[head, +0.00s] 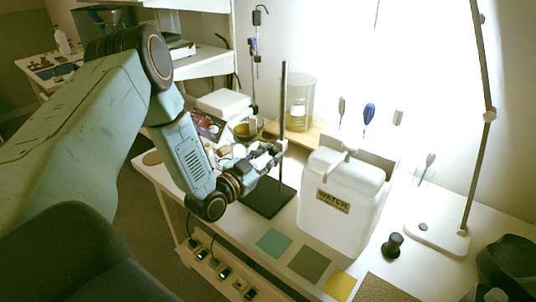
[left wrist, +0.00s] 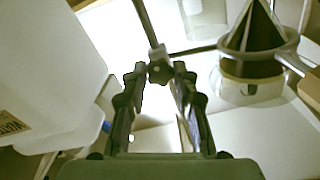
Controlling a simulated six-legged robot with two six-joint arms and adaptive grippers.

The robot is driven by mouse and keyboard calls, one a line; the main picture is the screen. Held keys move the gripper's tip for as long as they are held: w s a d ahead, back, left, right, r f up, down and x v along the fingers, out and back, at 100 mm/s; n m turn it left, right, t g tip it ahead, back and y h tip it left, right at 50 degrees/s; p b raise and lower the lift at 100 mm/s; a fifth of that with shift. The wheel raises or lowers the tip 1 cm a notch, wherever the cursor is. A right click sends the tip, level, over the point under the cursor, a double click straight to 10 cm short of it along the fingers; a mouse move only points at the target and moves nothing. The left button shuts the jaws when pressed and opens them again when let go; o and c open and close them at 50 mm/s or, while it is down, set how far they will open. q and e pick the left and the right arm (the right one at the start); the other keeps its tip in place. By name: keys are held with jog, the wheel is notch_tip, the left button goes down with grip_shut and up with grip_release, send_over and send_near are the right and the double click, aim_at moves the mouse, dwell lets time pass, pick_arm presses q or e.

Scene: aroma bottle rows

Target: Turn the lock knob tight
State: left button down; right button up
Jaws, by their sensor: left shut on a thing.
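The lock knob (left wrist: 158,72) is a small dark clamp knob on a thin metal rod (left wrist: 146,22) in the left wrist view. My left gripper (left wrist: 159,68) has its two fingertips on either side of the knob and is shut on it. In the head view the rod (head: 284,100) stands upright on a black base plate (head: 267,201), and my left gripper (head: 270,155) reaches it from the left at about mid-height. The knob is too small to make out there. In the left wrist view a ring (left wrist: 290,55) to the right holds a dark cone over a glass vessel (left wrist: 250,88).
A white water container (head: 340,225) stands close to the right of the rod. A glass beaker (head: 300,95) stands behind on a wooden board. Coloured squares (head: 310,263) lie along the front edge. A dark bottle (head: 393,246) and a lamp base (head: 437,235) are further right.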

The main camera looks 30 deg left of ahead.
pick_arm(q)
jog(key=c, duration=1)
grip_release()
jog(key=shift+c, duration=0.2)
jog(key=s, duration=1.2)
jog(key=shift+a, duration=0.45)
